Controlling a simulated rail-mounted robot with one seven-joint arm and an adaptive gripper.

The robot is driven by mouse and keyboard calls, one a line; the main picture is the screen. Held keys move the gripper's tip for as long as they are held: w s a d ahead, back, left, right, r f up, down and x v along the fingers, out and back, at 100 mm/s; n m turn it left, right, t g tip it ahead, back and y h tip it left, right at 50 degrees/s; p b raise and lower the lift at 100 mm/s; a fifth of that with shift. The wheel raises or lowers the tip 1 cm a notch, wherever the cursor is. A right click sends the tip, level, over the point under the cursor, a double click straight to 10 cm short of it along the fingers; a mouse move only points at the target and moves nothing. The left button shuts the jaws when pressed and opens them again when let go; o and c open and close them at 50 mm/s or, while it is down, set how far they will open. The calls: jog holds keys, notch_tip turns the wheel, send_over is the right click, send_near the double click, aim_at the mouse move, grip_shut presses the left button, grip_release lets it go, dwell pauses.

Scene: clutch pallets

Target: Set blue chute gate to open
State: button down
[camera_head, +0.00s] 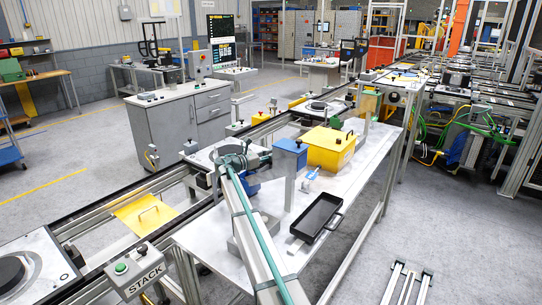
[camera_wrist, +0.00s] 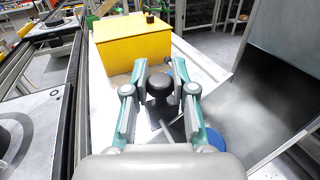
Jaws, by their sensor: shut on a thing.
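My gripper (camera_head: 232,156) is over the near left part of the white table, at the end of my teal arm. In the wrist view its two fingers (camera_wrist: 160,88) are closed on a black round knob (camera_wrist: 158,86), one on each side. A blue part (camera_head: 250,187) shows just below the gripper, and a blue round part (camera_wrist: 207,148) shows beside the right finger. I take these as the blue chute gate; the fingers and arm hide much of it, so its position is unclear.
A blue box (camera_head: 290,157) on a grey post stands right of my gripper. A yellow box (camera_head: 330,148) stands behind it and a black tray (camera_head: 316,217) lies in front. A conveyor rail (camera_head: 105,222) runs along the left. A grey panel (camera_wrist: 285,55) rises at the right.

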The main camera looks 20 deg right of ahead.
jog(key=w+d, duration=0.4)
jog(key=d, duration=0.3)
jog(key=shift+w+r, duration=0.1)
jog(key=c, duration=1.3)
grip_release()
jog(key=shift+c, duration=0.2)
jog(key=o, duration=0.4)
jog(key=shift+d, duration=0.15)
jog(key=shift+c, duration=0.2)
jog(key=s+a, duration=0.1)
jog(key=a, duration=1.1)
jog(key=shift+s, duration=0.3)
